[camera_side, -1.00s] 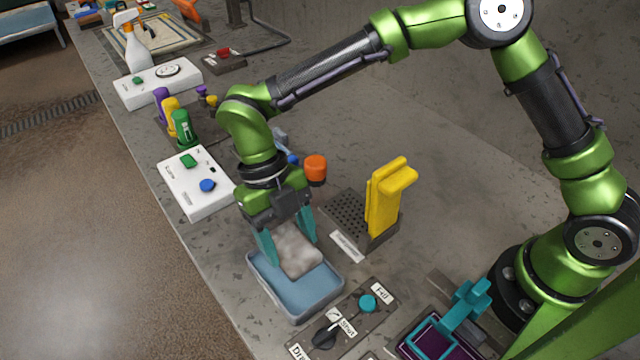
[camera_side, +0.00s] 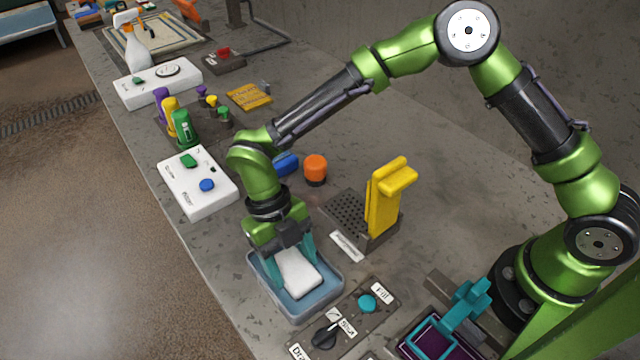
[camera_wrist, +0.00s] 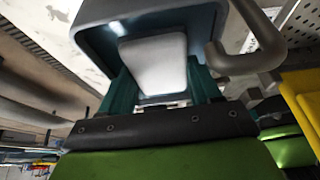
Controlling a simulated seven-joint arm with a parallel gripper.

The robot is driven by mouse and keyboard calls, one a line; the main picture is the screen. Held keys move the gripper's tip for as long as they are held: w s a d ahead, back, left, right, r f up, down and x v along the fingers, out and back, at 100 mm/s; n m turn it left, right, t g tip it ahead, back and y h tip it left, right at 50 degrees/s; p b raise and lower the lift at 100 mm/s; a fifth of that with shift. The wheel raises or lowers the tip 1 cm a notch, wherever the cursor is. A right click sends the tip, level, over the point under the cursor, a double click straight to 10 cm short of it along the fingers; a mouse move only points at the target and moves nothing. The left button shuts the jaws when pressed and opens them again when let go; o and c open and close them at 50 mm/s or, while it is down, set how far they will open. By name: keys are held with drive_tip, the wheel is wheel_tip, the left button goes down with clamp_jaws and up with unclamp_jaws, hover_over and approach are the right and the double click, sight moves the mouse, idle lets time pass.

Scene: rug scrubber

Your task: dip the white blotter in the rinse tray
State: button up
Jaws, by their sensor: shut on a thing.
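The white blotter (camera_side: 299,274) is held between the teal fingers of my gripper (camera_side: 290,268), inside the rinse tray (camera_side: 331,291). The tray is a rounded blue-grey basin near the front edge of the bench. The blotter looks white on top and sits low, within the tray's rim. In the wrist view the blotter (camera_wrist: 154,62) shows between the fingers, with the tray wall (camera_wrist: 95,38) around it. I cannot tell whether the blotter touches the tray floor.
A control panel with a teal knob (camera_side: 367,303) and a black lever (camera_side: 324,337) lies right beside the tray. A yellow-handled tool (camera_side: 383,205) stands on a perforated holder behind it. A white box with buttons (camera_side: 198,183) lies to the left. An orange-capped jar (camera_side: 316,168) stands behind.

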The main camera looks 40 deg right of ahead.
sight(292, 266)
drive_tip(key=shift+f, duration=0.55)
idle(0.9)
drive_tip(key=shift+r, duration=0.15)
idle(0.8)
drive_tip(key=shift+r, duration=2.65)
drive_tip(key=shift+r, duration=1.5)
